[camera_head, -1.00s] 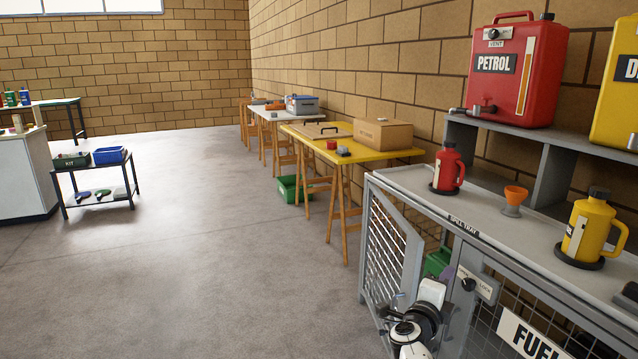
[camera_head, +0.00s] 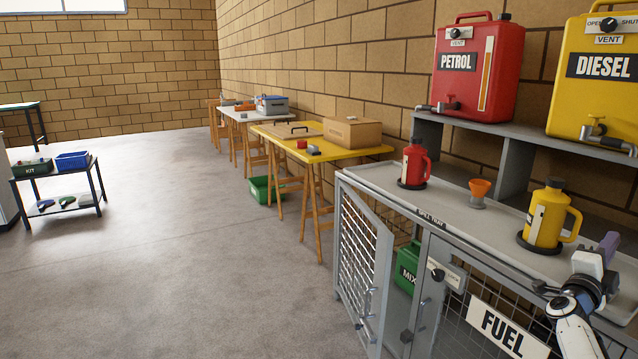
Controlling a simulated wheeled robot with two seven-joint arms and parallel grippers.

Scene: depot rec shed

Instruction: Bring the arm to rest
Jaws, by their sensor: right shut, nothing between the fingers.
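My right gripper (camera_head: 606,247) is at the lower right, its arm coming up from the bottom edge. It is shut and empty, in front of the fuel bench's right part and just right of the yellow jug (camera_head: 547,217). Its purple-grey fingertip end points up and away; I cannot tell whether it touches the bench. My left gripper is not in view.
The fuel bench (camera_head: 375,180) has its mesh door (camera_head: 362,265) standing open to the left. A red bottle (camera_head: 414,163) and an orange funnel (camera_head: 479,190) stand on top. Petrol (camera_head: 470,85) and diesel (camera_head: 575,85) cans stand on the shelf.

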